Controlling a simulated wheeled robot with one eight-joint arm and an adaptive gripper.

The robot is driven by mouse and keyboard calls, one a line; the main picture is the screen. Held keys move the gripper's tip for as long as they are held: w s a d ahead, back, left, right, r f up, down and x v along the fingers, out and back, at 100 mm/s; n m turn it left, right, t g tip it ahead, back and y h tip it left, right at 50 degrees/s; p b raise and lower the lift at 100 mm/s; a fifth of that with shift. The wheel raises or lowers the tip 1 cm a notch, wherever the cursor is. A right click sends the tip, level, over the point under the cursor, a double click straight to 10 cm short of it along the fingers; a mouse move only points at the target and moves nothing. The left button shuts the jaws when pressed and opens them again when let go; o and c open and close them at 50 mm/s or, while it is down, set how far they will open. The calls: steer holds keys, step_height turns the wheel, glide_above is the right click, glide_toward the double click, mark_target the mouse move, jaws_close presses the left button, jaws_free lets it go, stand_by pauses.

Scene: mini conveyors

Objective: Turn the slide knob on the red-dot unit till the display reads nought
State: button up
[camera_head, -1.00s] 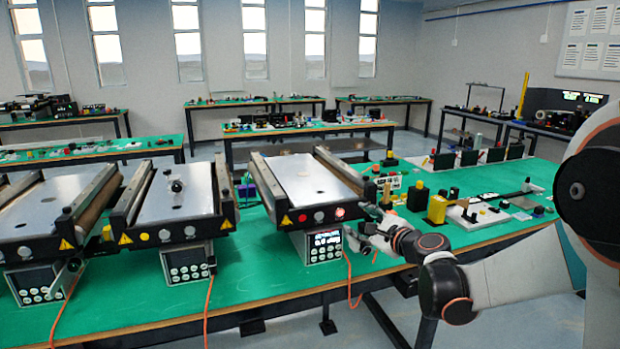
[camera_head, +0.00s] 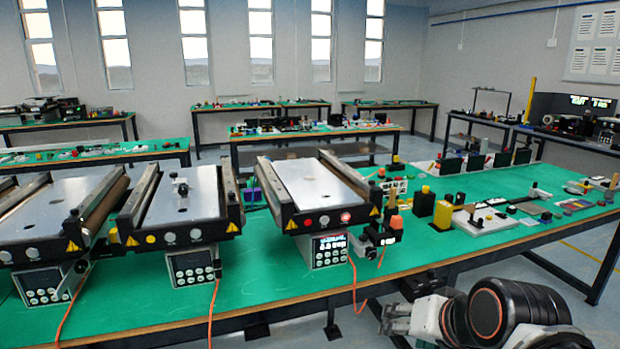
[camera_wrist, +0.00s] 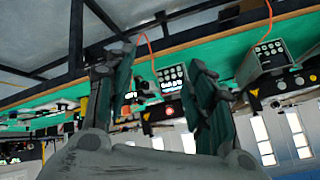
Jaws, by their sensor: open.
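The red-dot unit is the right-hand mini conveyor (camera_head: 322,190), with a grey plate, a red dot (camera_head: 307,222) and a lit red button (camera_head: 345,217) on its front. Its control box has a lit display (camera_head: 330,242), too small to read. A dark side fitting with a knob-like part (camera_head: 372,240) sits at its right; I cannot tell whether it is the slide knob. My gripper (camera_head: 396,318) is low at the table's front edge, apart from the unit. In the wrist view my gripper (camera_wrist: 158,95) is open and empty, with the display (camera_wrist: 172,78) upside down between its fingers.
A yellow-dot conveyor (camera_head: 178,205) and another conveyor (camera_head: 50,215) stand to the left. An orange cable (camera_head: 354,285) hangs over the front edge. Yellow and black blocks (camera_head: 443,214) stand right of the unit. The green table (camera_head: 440,245) is clear at front right.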

steer(key=s+d+f+n+g+h, duration=0.1)
steer(key=s+d+f+n, duration=0.1)
steer(key=s, duration=0.4)
steer(key=shift+s+d+f+n+h, duration=0.25)
steer(key=shift+s+d+n+h, duration=0.15)
steer(key=shift+d+n, duration=0.2)
stand_by(2.0)
